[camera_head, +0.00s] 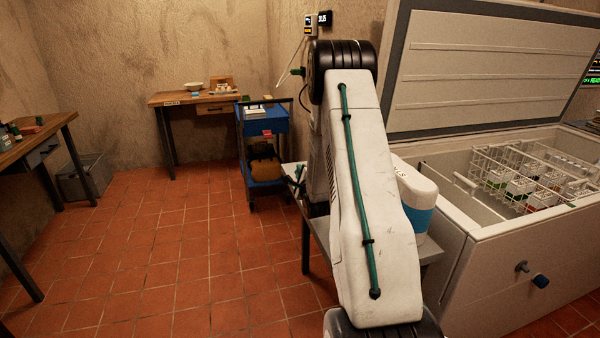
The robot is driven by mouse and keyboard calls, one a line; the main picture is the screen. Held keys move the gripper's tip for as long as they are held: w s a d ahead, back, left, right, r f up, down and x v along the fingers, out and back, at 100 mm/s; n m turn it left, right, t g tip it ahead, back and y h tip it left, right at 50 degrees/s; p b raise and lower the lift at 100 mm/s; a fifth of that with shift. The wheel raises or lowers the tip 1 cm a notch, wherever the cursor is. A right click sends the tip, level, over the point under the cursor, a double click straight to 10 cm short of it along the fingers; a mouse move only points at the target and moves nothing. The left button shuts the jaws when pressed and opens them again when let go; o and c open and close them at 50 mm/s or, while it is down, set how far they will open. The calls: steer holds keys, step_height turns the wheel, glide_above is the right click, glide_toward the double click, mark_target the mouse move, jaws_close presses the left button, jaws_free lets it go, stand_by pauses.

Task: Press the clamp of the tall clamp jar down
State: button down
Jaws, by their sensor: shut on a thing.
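My arm fills the middle of the view, and its white link hides much of what lies behind it. My gripper is not visible, so I cannot see what it holds. I cannot make out the tall clamp jar or its clamp anywhere in this view. A grey table (318,240) stands behind my arm, and most of its top is hidden.
An open chest freezer (490,262) stands at right, with a wire basket (508,181) of small containers inside. A blue cart (262,122) stands behind, near a wooden desk (186,97). Another table (30,146) is at far left. The tiled floor (165,245) at left is clear.

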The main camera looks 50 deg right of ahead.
steer(key=f+n, duration=0.1)
steer(key=n, duration=0.3)
steer(key=f+n, duration=0.2)
steer(key=n, duration=0.2)
steer(key=d+f+n, duration=0.1)
steer(key=f+n, duration=0.1)
steer(key=n, duration=0.3)
steer(key=shift+s+f, duration=0.1)
steer(key=shift+s, duration=0.15)
steer(key=shift+s+d+f+n, duration=0.15)
steer(key=shift+d+f+n, duration=0.1)
steer(key=shift+n, duration=0.75)
steer(key=shift+s+d+f+n, duration=0.15)
steer(key=shift+d+n, duration=0.05)
steer(key=shift+n, duration=0.8)
steer(key=c, duration=1.5)
jaws_free()
steer(key=shift+o, duration=0.2)
